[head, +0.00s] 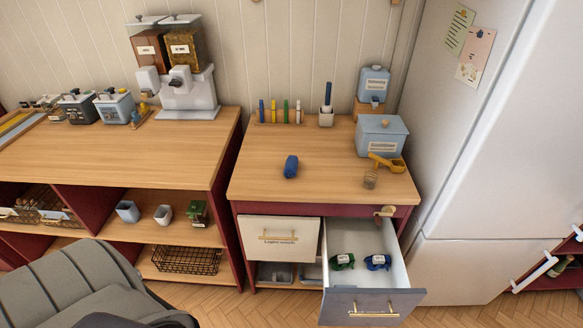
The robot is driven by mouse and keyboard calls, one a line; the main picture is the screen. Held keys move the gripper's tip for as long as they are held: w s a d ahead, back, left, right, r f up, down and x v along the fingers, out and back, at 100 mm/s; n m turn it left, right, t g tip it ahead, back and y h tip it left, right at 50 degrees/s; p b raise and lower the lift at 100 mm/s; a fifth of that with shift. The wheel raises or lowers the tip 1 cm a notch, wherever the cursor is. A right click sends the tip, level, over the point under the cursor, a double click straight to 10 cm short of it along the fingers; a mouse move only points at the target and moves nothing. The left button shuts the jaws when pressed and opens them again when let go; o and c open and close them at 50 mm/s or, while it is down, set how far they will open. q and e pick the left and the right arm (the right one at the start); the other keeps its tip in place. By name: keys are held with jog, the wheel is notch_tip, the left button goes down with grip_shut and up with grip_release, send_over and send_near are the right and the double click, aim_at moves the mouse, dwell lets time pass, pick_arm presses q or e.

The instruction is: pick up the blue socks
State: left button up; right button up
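A small dark blue rolled bundle (291,166), which looks like the blue socks, lies on the wooden top of the right cabinet (255,182), left of its middle. Below it, a pale drawer (368,238) is pulled open. Inside the drawer are a green bundle (342,261) and a blue bundle (377,262), each with a small white label; I cannot tell exactly what they are. Neither of my grippers is in view.
A shut drawer labelled "Light wash" (278,238) is left of the open one. Coloured pens (281,112), a pen cup (326,117), a blue box (381,135) and a yellow scoop (386,162) stand at the back and right. A fridge (470,140) bounds the right.

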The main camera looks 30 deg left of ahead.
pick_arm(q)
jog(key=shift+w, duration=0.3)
